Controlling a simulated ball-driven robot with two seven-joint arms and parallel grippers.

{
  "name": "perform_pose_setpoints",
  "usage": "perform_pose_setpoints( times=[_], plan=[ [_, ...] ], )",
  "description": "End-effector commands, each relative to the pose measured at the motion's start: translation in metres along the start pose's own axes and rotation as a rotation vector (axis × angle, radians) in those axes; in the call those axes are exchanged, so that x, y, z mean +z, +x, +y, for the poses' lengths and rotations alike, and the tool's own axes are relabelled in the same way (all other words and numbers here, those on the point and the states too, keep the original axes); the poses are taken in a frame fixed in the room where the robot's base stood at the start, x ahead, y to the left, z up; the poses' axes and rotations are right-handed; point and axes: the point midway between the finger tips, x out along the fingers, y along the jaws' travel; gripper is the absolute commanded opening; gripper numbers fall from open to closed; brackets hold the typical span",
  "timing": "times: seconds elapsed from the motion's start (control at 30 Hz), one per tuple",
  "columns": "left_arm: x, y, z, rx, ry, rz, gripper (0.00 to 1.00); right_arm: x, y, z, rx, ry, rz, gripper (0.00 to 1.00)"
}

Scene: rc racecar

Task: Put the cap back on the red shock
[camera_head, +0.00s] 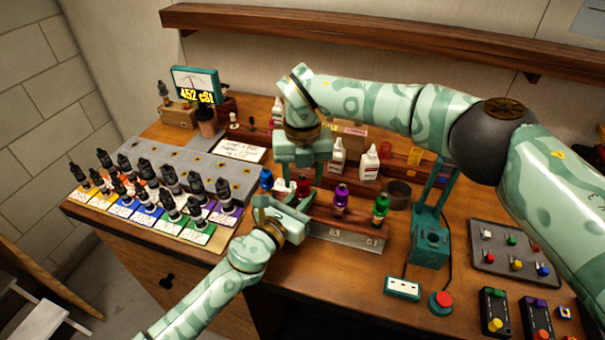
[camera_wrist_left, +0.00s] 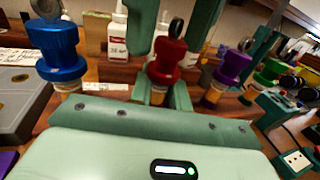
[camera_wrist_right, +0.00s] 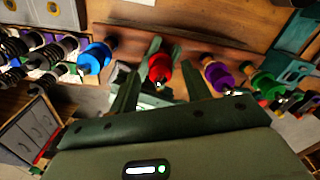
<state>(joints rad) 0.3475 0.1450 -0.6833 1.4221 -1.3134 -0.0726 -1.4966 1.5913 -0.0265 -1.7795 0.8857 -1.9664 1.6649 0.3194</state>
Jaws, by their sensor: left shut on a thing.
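The red shock (camera_head: 304,187) stands in the rack between the blue shock (camera_wrist_left: 58,50) and the purple shock (camera_wrist_left: 226,75). Its red cap (camera_wrist_left: 167,63), with a dark eyelet on top, is over the pale lower body (camera_wrist_left: 157,95); I cannot tell whether it is fully seated. My left gripper (camera_wrist_left: 160,98) is shut around the lower part of the red shock, from the front. My right gripper (camera_head: 303,176) points down from above. Its fingers (camera_wrist_right: 160,72) are apart, either side of the red cap, and it appears to hold nothing.
A green shock (camera_head: 380,208) stands at the rack's right end. Several black shocks (camera_head: 170,176) stand on coloured cards at left. A teal press (camera_head: 430,240) is at right.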

Motion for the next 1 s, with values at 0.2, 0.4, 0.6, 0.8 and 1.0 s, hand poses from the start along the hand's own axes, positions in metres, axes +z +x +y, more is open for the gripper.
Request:
perform_pose_setpoints(
  times=[0.2,0.4,0.6,0.8,1.0],
  plan=[
    [0.0,0.0,0.0,0.0,0.0,0.0,0.0,0.0,-0.005,0.0,0.0,-0.001,0.0,0.48],
    [0.0,0.0,0.0,0.001,0.0,0.0,0.0,0.001,-0.038,0.0,0.0,-0.002,-0.003,0.48],
    [0.0,0.0,0.001,0.001,0.0,0.0,0.0,0.001,-0.081,0.0,0.0,-0.001,-0.003,0.48],
    [0.0,0.0,0.001,0.001,0.0,0.0,0.0,0.001,-0.11,0.0,0.0,0.0,0.0,0.48],
    [0.0,0.0,0.001,0.001,0.0,0.0,0.0,0.001,-0.12,0.0,0.0,0.0,0.0,0.48]
  ],
)
